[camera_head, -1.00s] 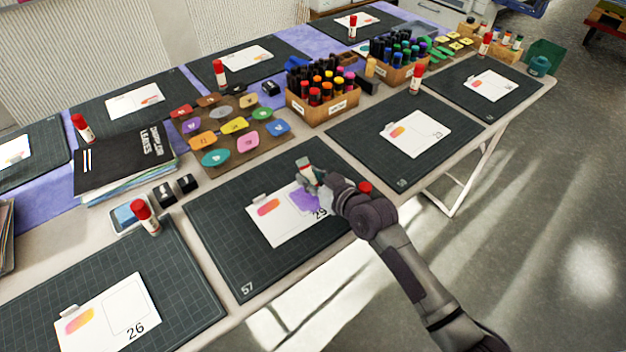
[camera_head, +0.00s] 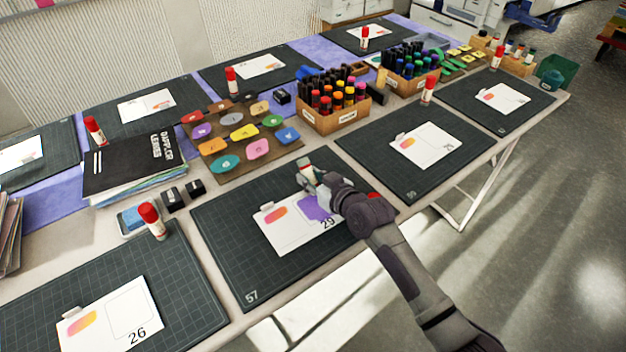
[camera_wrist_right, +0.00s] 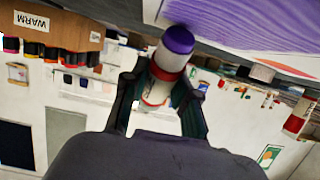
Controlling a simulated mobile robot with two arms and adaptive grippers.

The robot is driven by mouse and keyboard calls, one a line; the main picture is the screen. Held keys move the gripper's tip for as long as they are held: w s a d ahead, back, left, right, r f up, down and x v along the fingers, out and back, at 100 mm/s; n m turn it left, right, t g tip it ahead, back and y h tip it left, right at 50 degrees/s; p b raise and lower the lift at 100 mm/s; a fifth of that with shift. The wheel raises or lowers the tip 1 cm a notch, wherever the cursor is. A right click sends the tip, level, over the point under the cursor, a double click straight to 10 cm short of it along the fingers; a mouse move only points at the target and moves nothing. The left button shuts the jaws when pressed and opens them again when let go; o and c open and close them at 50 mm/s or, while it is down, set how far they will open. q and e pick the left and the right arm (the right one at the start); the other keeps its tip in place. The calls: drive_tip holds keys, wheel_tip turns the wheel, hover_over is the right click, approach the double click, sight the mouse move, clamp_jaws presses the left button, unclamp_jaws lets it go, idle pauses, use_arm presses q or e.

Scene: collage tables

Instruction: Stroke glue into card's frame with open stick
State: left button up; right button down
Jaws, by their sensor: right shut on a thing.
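My right gripper (camera_wrist_right: 160,105) is shut on the glue stick (camera_wrist_right: 158,82), a white and red tube with a purple glue tip (camera_wrist_right: 178,40). In the wrist view the tip is at the purple area (camera_wrist_right: 250,22) of the card; I cannot tell if it touches. In the head view the card marked 29 (camera_head: 285,239) lies on a dark cutting mat (camera_head: 240,262). A purple patch (camera_head: 316,207) fills much of its frame, partly hidden by my right gripper (camera_head: 314,181). A red cap (camera_head: 373,196) shows beside my wrist. My left gripper is not in view.
Card 26 (camera_head: 100,318) lies on the nearer left mat, with a capped glue stick (camera_head: 152,221) behind it. A board of coloured pieces (camera_head: 215,163) and a marker crate (camera_head: 345,120) stand behind. Another carded mat (camera_head: 375,165) lies to the right.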

drive_tip(key=shift+w+a, duration=0.4)
drive_tip(key=shift+w, duration=0.1)
wheel_tip(320, 180, up, 7)
drive_tip(key=p, duration=0.6)
idle(0.4)
